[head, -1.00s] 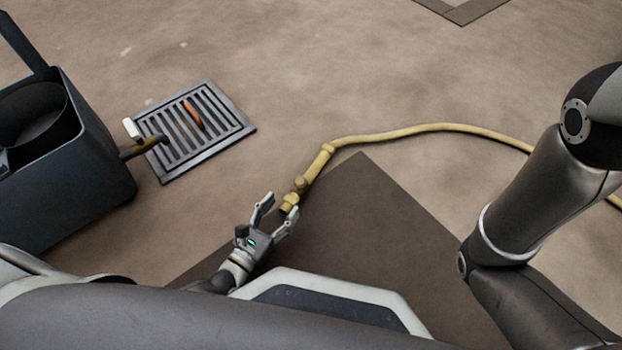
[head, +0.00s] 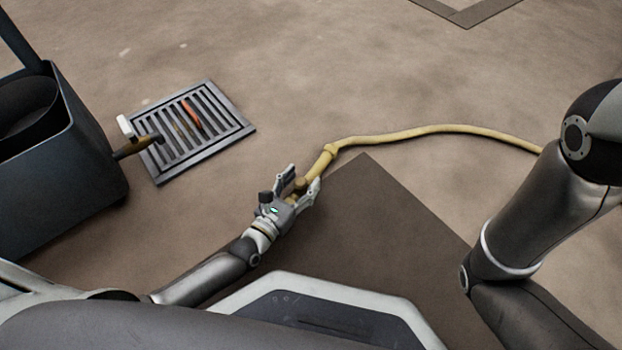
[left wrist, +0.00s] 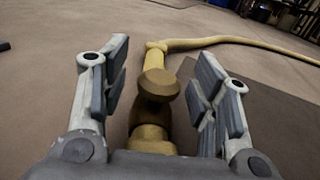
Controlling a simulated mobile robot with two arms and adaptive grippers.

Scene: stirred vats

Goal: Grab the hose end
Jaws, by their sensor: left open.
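The yellow hose (head: 420,131) lies on the floor, and its thicker end piece (head: 322,164) points toward me. In the left wrist view the hose end (left wrist: 154,100), with a round knob on it, lies between the two fingers. My left gripper (head: 302,180) is open around the hose end, with a finger on each side and visible gaps between fingers and hose. The gripper hides the tip of the hose end in the head view. My right arm shows at the right, but its gripper is out of view.
A floor drain grate (head: 200,130) lies at the left with an orange object (head: 192,113) on it. A dark bin (head: 60,165) with a brown-handled tool (head: 132,148) beside it stands at the far left.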

